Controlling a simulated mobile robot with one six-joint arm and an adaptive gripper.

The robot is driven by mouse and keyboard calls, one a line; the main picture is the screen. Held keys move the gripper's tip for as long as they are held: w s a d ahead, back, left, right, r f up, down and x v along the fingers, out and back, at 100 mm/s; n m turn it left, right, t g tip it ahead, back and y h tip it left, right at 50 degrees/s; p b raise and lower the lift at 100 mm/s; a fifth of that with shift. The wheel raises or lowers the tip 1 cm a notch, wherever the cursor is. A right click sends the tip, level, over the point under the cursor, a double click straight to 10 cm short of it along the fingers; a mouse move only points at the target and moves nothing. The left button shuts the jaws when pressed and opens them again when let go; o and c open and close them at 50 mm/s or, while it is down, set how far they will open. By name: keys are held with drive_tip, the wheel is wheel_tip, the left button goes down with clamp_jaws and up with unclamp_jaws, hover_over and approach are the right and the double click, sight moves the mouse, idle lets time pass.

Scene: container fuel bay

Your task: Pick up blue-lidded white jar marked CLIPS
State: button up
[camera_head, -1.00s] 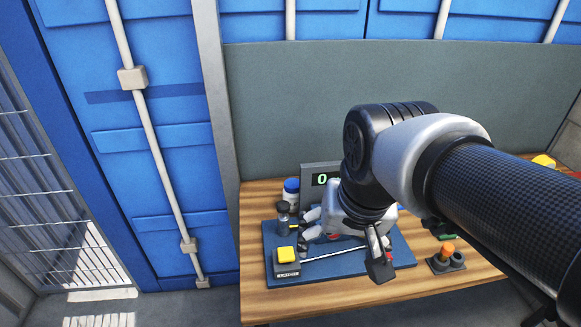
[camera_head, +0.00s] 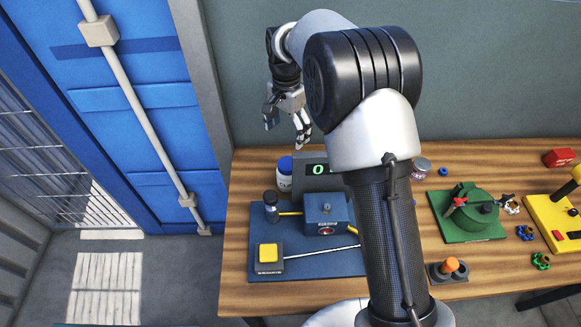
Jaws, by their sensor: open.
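A white jar with a blue lid (camera_head: 284,176) stands upright at the back left of the wooden table, just left of a grey display box. Its label is too small to read. My gripper (camera_head: 286,133) is open and empty, with its fingers pointing down. In the picture it appears above the jar and apart from it; how far it is in depth I cannot tell. My arm crosses the right middle of the view and hides part of the table.
The grey display box (camera_head: 311,158) reads 0. A blue board (camera_head: 262,226) carries a yellow button (camera_head: 269,255), a dark-capped post (camera_head: 270,204) and a blue box (camera_head: 324,212). Green (camera_head: 466,212) and yellow (camera_head: 556,222) fixtures stand to the right. A wall rises behind the table.

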sight(287, 161)
drive_tip(key=f+b, duration=0.1)
drive_tip(key=f, duration=0.5)
drive_tip(key=f+b, duration=0.1)
drive_tip(key=f, duration=0.5)
drive_tip(key=shift+s+a+f, duration=0.1)
drive_tip(key=shift+s, duration=0.1)
drive_tip(key=shift+s+f+b, duration=0.2)
drive_tip(key=shift+f+b, duration=0.05)
drive_tip(key=shift+f, duration=1.1)
drive_tip(key=shift+s+f+b, duration=0.15)
drive_tip(key=shift+f+b, duration=0.1)
drive_tip(key=shift+f, duration=1.1)
drive_tip(key=shift+c, duration=0.6)
drive_tip(key=c, duration=1.1)
drive_tip(key=shift+c, duration=0.4)
drive_tip(key=shift+r, duration=0.15)
